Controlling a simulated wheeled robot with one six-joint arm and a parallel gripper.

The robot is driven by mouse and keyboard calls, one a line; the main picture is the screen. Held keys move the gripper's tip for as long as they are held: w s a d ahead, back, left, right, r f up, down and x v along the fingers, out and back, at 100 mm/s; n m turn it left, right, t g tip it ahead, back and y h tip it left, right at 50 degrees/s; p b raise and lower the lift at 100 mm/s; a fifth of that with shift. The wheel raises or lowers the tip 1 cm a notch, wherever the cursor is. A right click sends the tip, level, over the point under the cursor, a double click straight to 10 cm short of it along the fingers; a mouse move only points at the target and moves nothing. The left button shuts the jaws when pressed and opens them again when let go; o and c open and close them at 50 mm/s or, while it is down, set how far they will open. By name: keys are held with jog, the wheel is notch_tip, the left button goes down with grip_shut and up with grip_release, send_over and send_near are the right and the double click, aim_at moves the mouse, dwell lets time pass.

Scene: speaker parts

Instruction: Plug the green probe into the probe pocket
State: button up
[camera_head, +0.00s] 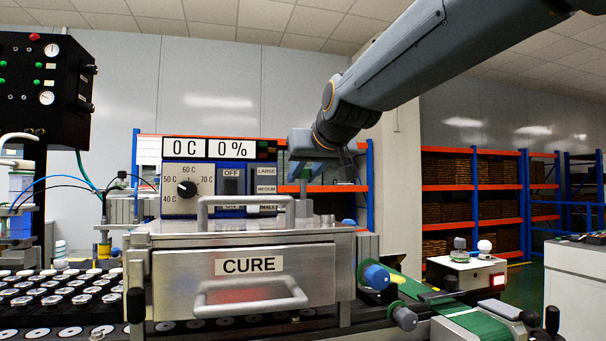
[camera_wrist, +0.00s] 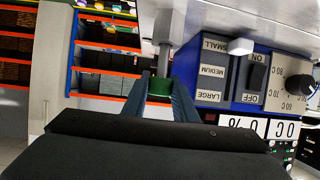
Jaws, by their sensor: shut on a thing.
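The green probe (camera_wrist: 160,84) shows in the wrist view as a green band between the two fingertips of my gripper (camera_wrist: 161,92), which is shut on it. A grey metal rod (camera_wrist: 164,58) runs from the green band toward the pale oven top. I cannot tell whether it belongs to the probe or to the pocket. In the head view my gripper (camera_head: 303,178) hangs above the right rear of the steel CURE oven (camera_head: 330,272), right of the control panel. A short metal post (camera_head: 304,208) stands beneath it. The pocket opening is not visible.
The control panel (camera_head: 183,204) with dial, switch and size slider stands close left of my gripper. The oven's top handle (camera_head: 245,201) is in front. A tray of round parts (camera_head: 55,300) lies left, a green conveyor (camera_head: 470,322) right. Shelves (camera_head: 472,200) stand behind.

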jog(key=shift+f+b, duration=0.9)
jog(key=shift+f, duration=0.45)
jog(key=o, duration=1.1)
jog(key=shift+s+r, duration=0.1)
jog(key=v, duration=0.7)
jog(key=shift+s+d+r, duration=0.1)
jog(key=shift+s, duration=0.2)
jog(key=shift+s, duration=0.1)
